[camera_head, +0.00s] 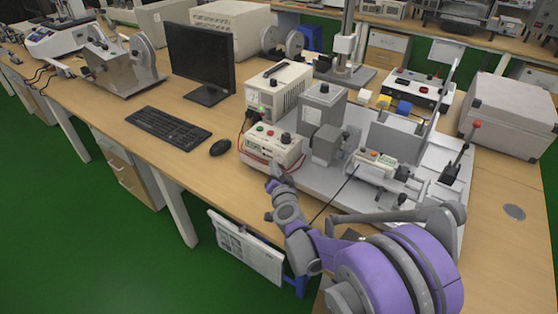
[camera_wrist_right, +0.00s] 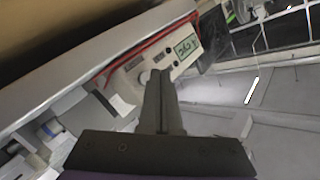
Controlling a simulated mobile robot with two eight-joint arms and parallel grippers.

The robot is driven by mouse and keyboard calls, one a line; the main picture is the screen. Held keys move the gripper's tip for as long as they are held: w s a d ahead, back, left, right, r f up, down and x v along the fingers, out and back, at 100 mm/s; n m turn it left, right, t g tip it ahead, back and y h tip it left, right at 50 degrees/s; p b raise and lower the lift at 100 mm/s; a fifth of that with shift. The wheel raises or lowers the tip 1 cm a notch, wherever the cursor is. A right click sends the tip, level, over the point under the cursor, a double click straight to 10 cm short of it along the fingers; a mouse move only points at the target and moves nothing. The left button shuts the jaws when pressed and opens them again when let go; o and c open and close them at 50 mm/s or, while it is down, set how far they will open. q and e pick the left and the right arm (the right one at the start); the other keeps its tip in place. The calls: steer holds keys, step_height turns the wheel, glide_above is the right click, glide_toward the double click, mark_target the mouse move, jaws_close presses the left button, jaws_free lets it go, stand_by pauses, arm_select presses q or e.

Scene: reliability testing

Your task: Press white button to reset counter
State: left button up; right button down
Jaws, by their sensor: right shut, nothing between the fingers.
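In the right wrist view, a white counter panel (camera_wrist_right: 165,58) has a small display (camera_wrist_right: 187,46) with dark digits. A round white button (camera_wrist_right: 145,77) sits on its face, just left of my right gripper's tips (camera_wrist_right: 160,76). The fingers are together, empty, and hide part of the panel. Whether the tips touch the panel cannot be told. In the head view, my right gripper (camera_head: 272,184) is low in front of a white control box (camera_head: 268,153) with coloured buttons on top. The white button is not clear there. My left gripper is out of view.
Red wires (camera_wrist_right: 130,57) run along the panel. Right of the box stands a grey test rig (camera_head: 325,145) and a smaller unit (camera_head: 375,165) with a thin black cable. A mouse (camera_head: 220,147), keyboard (camera_head: 168,128) and monitor (camera_head: 201,60) are to the left on the wooden bench.

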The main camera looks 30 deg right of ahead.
steer(key=shift+w+d, duration=0.15)
steer(key=shift+d, duration=0.25)
steer(key=shift+w+d, duration=0.15)
steer(key=shift+d, duration=0.2)
stand_by(0.5)
stand_by(0.3)
steer(key=shift+s+a+b, duration=0.35)
steer(key=shift+a+b, duration=0.35)
steer(key=shift+a, duration=0.1)
